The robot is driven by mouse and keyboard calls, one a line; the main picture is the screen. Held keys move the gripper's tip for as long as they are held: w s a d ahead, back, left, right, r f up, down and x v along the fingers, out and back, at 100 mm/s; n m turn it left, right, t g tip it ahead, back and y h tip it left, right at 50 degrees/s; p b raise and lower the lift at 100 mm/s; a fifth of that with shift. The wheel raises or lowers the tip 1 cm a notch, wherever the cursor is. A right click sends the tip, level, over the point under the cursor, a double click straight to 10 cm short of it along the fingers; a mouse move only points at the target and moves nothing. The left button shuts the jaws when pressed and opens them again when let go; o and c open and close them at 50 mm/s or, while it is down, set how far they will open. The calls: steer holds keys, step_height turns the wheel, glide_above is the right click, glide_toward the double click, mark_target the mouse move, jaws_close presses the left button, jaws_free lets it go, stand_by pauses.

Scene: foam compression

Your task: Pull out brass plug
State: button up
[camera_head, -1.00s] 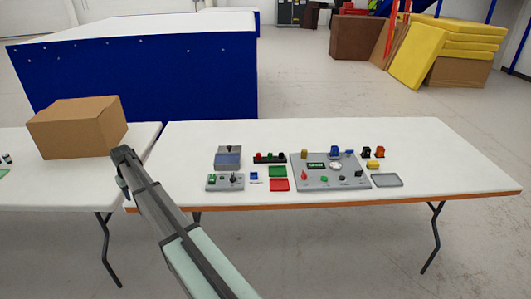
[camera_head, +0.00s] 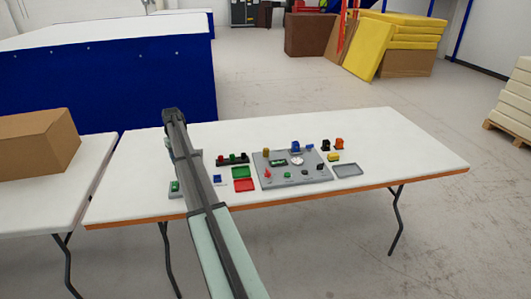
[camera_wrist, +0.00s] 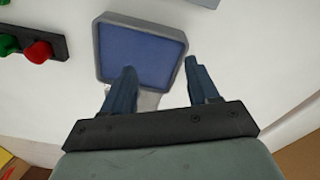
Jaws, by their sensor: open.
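A small brass-coloured piece (camera_head: 266,152), which looks like the brass plug, stands at the back left of the grey board (camera_head: 262,181) in the head view. My gripper (camera_head: 172,114) is above the left part of the table, well to the left of the board. In the wrist view my gripper (camera_wrist: 160,66) has its two fingers apart with nothing between them. A grey-rimmed box with a blue face (camera_wrist: 142,52) lies beyond the fingers. The brass piece does not show in the wrist view, and my arm hides part of the table's left side.
A black strip with red and green knobs (camera_head: 233,159) lies between my arm and the board; its knobs (camera_wrist: 38,52) show in the wrist view. Red (camera_head: 244,185) and green trays are nearby. A grey tray (camera_head: 347,171) is right of the board. The table's right end (camera_head: 425,160) is clear.

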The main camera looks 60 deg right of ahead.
steer(key=s+d+r+m, duration=0.1)
steer(key=s+d+r, duration=0.1)
steer(key=s+d, duration=0.5)
steer(key=s+d+r+m, duration=0.1)
steer(key=s+d, duration=0.3)
steer(key=d, duration=0.7)
steer(key=m+g+y, duration=0.1)
steer(key=m, duration=0.1)
glide_toward(266, 149)
steer(key=shift+d+r, duration=0.1)
steer(key=shift+d, duration=0.3)
steer(key=shift+w, duration=0.1)
steer(key=shift+a+f, duration=0.15)
steer(key=shift+f, duration=2.1)
steer(key=shift+a+f, duration=0.15)
steer(key=shift+f, duration=2.1)
steer(key=shift+c, duration=0.2)
jaws_close()
steer(key=shift+r, duration=0.1)
